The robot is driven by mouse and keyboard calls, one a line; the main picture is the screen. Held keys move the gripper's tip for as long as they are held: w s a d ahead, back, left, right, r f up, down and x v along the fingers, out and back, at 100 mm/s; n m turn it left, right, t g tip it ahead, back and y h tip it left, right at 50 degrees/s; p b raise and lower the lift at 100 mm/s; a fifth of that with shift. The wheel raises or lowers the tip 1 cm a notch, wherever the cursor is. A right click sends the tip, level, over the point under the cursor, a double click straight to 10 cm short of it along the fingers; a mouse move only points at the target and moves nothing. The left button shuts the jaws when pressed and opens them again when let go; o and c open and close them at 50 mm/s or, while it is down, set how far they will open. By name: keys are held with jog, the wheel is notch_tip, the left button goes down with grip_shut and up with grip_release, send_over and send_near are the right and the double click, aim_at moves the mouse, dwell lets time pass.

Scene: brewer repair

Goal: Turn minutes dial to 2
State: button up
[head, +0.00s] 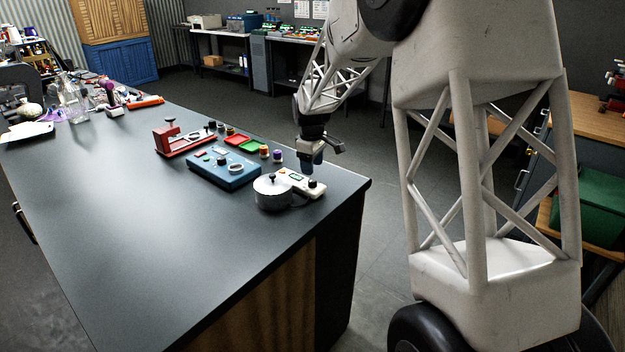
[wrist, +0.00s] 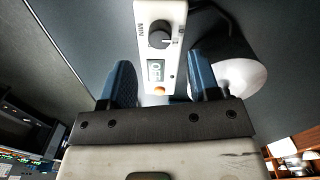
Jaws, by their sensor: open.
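The minutes dial is a dark round knob (wrist: 158,38) on a slim white control box (wrist: 171,104). "MIN" is printed beside it, and small marks sit on its right side; its exact setting is too small to read. A small display (wrist: 155,72) lies below the dial in the wrist view. In the head view the white box (head: 300,184) lies near the table's right corner, with the dark dial (head: 313,183) at its near end. My gripper (head: 317,162) is above the box, pointing down. Its blue fingers (wrist: 160,64) are apart and empty, one each side of the box in the wrist view.
A silver round pot (head: 272,193) stands beside the box, left in the head view. Behind are a blue device (head: 222,170), a red device (head: 183,141), a green tray (head: 238,138) and several small knobs. The table's front left (head: 150,220) is clear.

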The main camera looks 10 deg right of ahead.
aim_at(313, 180)
jog(key=shift+w+d+f, duration=0.1)
jog(key=shift+f, duration=2.85)
jog(key=c, duration=0.9)
